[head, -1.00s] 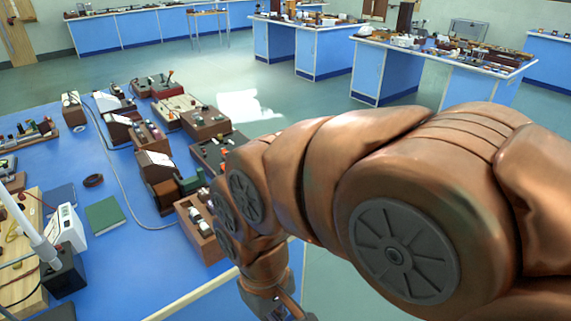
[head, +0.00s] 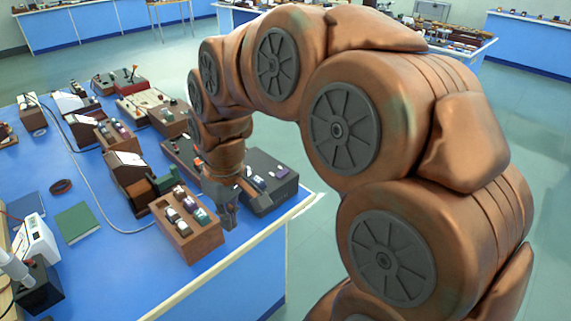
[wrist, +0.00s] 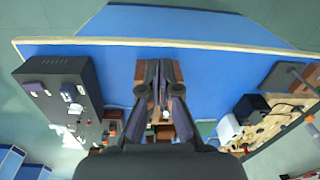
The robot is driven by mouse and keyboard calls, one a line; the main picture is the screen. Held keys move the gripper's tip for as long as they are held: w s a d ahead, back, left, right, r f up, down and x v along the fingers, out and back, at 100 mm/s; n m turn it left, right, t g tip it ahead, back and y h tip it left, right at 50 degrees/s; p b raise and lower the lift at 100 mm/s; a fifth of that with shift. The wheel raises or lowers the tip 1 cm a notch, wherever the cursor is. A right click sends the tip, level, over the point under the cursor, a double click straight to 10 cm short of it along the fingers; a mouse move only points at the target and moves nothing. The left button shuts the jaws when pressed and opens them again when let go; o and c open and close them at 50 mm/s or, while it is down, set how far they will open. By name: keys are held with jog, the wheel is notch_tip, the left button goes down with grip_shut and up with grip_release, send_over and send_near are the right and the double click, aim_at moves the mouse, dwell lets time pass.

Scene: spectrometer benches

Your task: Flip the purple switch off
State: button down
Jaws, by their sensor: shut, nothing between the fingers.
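A brown wooden box (head: 190,240) with several small switches stands near the bench's right edge in the head view. In the wrist view my gripper (wrist: 160,84) covers most of the wooden box (wrist: 141,72), and the purple switch is hidden or too small to make out.
Several other boxes crowd the bench behind. A green book (head: 75,222) lies left. The bench's front right part (head: 170,285) is clear.

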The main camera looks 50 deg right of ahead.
jog(key=w+d+r+t, duration=0.2)
jog(key=w+d, duration=0.8)
jog(key=d, duration=0.5)
jog(key=d+m+t+h, duration=0.1)
jog(key=d, duration=1.3)
jog(key=shift+w+d+m+p, duration=0.3)
jog(key=shift+w+p, duration=0.05)
jog(key=shift+p, duration=0.1)
jog(key=p, duration=0.4)
send_over(285, 171)
jog(key=s, duration=0.1)
jog(key=f, duration=1.1)
jog(key=shift+a+f, duration=0.1)
jog(key=shift+a, duration=0.2)
jog(key=shift+d+f+p, duration=0.15)
jog(key=shift+f+p, duration=0.4)
jog(key=shift+f, duration=0.6)
